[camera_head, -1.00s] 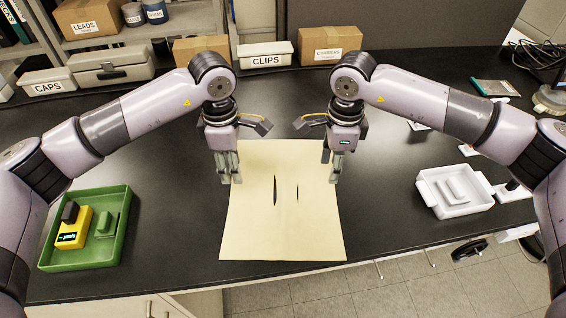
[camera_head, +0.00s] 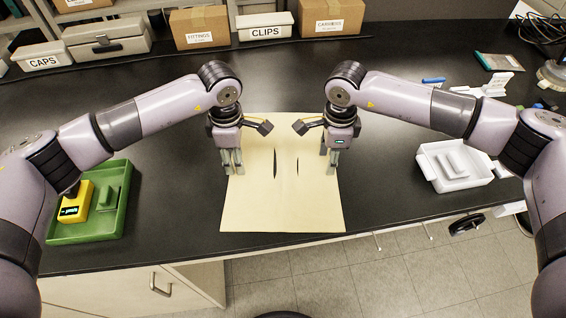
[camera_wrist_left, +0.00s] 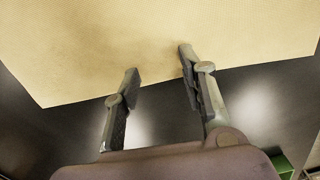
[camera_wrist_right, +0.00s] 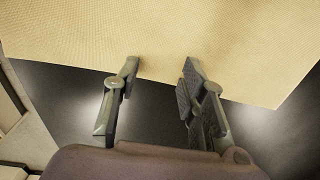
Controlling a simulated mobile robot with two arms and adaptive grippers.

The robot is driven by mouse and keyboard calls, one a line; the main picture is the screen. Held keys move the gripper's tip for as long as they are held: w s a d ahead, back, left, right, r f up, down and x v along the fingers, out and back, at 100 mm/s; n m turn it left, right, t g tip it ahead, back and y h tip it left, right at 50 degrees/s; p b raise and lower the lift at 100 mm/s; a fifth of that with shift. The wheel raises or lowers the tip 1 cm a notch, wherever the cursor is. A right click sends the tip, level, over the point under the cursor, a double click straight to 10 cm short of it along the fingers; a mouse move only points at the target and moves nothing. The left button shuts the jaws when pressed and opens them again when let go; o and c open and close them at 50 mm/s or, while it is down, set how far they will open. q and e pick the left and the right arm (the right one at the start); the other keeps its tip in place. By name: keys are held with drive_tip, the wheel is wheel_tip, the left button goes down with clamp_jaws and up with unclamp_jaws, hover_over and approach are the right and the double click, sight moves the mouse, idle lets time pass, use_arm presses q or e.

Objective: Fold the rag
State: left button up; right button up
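The rag (camera_head: 285,205) is a pale yellow cloth spread out on the black bench, with two dark slit-like marks near its middle. My left gripper (camera_head: 232,170) is over its left edge and my right gripper (camera_head: 328,165) is over its right edge. In the right wrist view the fingers (camera_wrist_right: 160,75) are also apart by the rag's edge (camera_wrist_right: 250,90). I cannot tell whether the tips touch the cloth.
A green tray (camera_head: 122,205) with a yellow device (camera_head: 76,205) stands at left. A white tray (camera_head: 425,170) stands at right. Boxes, including a CLIPS box (camera_head: 264,26), line the back. The bench's front edge lies close below the rag. Bare bench lies either side of the rag.

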use_arm(q)
drive_tip(key=shift+f, duration=0.15)
use_arm(e)
drive_tip(key=shift+f, duration=0.15)
use_arm(q)
drive_tip(key=shift+c, duration=0.4)
use_arm(e)
drive_tip(key=shift+c, duration=0.4)
use_arm(q)
drive_tip(key=shift+f, duration=0.15)
clamp_jaws()
use_arm(e)
drive_tip(key=shift+f, duration=0.1)
clamp_jaws()
idle(0.4)
